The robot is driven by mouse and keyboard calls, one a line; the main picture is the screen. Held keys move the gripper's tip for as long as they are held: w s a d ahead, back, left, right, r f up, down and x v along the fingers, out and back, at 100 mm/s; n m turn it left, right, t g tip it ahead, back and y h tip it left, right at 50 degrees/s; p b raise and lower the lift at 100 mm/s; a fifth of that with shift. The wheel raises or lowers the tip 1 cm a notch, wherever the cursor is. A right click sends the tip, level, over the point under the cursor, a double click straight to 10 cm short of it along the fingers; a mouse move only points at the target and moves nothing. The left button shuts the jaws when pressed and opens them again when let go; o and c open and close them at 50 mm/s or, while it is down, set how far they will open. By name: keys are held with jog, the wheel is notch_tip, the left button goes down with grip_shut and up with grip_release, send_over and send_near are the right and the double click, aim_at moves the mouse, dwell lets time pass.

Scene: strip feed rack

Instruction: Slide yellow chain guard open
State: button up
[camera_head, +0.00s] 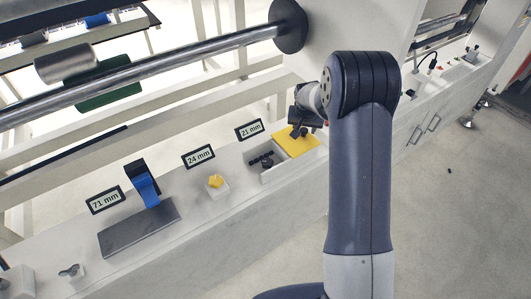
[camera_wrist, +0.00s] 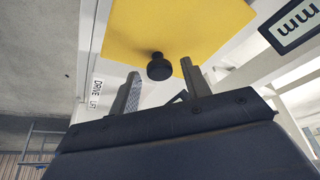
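The yellow chain guard (camera_head: 296,141) is a flat plate over the right part of a white box on the ledge. The box's left part is uncovered and shows dark chain pieces (camera_head: 262,159). In the wrist view the yellow guard (camera_wrist: 200,25) fills the top, with a black round knob (camera_wrist: 159,67) on it. My gripper (camera_head: 300,128) is over the guard in the head view. In the wrist view my gripper (camera_wrist: 160,75) has its two fingers apart, one either side of the knob, with gaps to both. Whether the fingertips reach the knob's depth is unclear.
A label reading 21 mm (camera_head: 250,129) stands behind the box. Left of it are a small white block with a yellow piece (camera_head: 216,186), a 24 mm label (camera_head: 198,156) and a grey plate with a blue-black part (camera_head: 142,227). A metal roller bar (camera_head: 150,72) runs above the ledge.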

jog(key=p+v, duration=0.2)
jog(key=v, duration=0.4)
dwell(0.5)
jog(key=b+x, duration=0.2)
jog(key=x, duration=0.4)
jog(key=shift+f, duration=0.2)
jog(key=shift+s+a+r, duration=0.1)
jog(key=shift+s+a, duration=0.15)
jog(key=shift+a, duration=0.2)
jog(key=shift+s+a+r, duration=0.1)
jog(key=shift+s+a, duration=0.1)
jog(key=shift+a, duration=0.2)
jog(key=shift+s+a, duration=0.1)
jog(key=shift+s, duration=0.05)
